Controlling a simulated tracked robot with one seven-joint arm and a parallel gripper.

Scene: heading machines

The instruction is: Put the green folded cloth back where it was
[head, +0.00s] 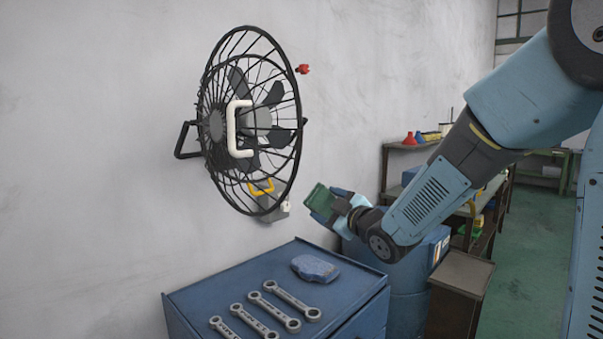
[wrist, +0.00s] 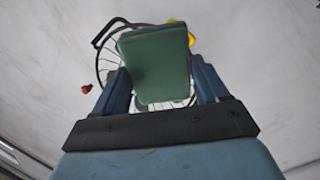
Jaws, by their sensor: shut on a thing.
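The green folded cloth (wrist: 155,65) is held between the two blue fingers of my gripper (wrist: 160,88) in the wrist view. In the head view the cloth (head: 321,199) shows as a small green block at the tip of my gripper (head: 332,205). My gripper is shut on it, in the air beyond the far right corner of the blue cabinet top (head: 235,288) and to the right of the wall fan. The cloth touches nothing else that I can see.
A caged black fan (head: 250,120) with a white handle hangs on the wall. A blue folded cloth (head: 315,268) and several wrenches (head: 275,312) lie on the cabinet top. Shelves (head: 405,147) are behind.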

